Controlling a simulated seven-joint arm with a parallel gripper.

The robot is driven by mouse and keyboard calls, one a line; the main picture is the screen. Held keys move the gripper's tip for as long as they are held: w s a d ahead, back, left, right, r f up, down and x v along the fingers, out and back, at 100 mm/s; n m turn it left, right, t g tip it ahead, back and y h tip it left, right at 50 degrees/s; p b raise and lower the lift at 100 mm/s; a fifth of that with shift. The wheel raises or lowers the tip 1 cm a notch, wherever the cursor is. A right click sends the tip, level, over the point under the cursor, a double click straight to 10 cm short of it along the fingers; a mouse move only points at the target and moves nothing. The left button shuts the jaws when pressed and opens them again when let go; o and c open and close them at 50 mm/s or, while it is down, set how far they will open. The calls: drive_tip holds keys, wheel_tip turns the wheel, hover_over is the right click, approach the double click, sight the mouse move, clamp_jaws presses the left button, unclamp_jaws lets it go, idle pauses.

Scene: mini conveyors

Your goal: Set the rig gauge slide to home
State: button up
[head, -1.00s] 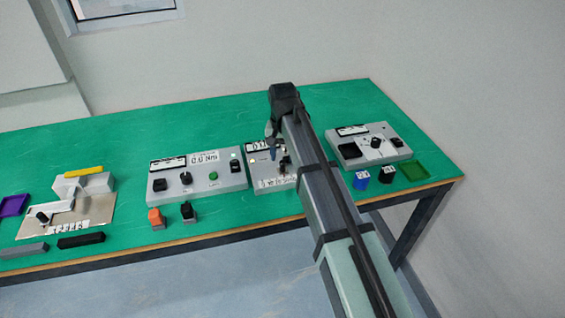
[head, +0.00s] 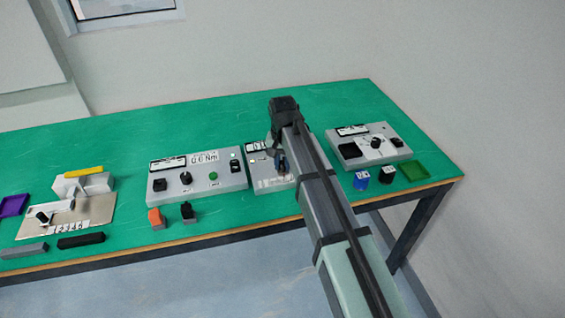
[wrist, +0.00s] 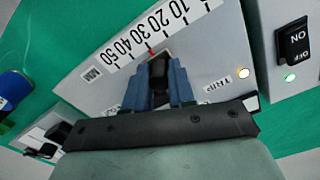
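The rig gauge (head: 262,186) is a small grey panel in the middle of the bench, partly hidden by my arm. In the wrist view its face (wrist: 100,97) carries a white MM scale (wrist: 140,35) numbered 10 to 50. A red mark (wrist: 150,50) lies near the 30. The black slide knob (wrist: 160,78) stands between the blue fingers of my gripper (wrist: 160,88), with no visible gap on either side, so the gripper looks shut on it. In the head view my gripper (head: 281,163) is down at the panel.
A grey panel with a Nm display (head: 200,180) stands close on the left. An ON/OFF rocker (wrist: 294,45) is beside the gauge.

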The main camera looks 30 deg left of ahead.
sight(259, 176)
clamp_jaws()
drive_tip(key=shift+a, duration=0.1)
drive_tip(key=s+a, duration=0.5)
drive_tip(key=shift+s+a, duration=0.2)
drive_tip(key=shift+s, duration=0.1)
drive_tip(key=shift+o, duration=1.3)
unclamp_jaws()
drive_tip(key=shift+o, duration=1.1)
drive_tip(key=shift+r, duration=0.1)
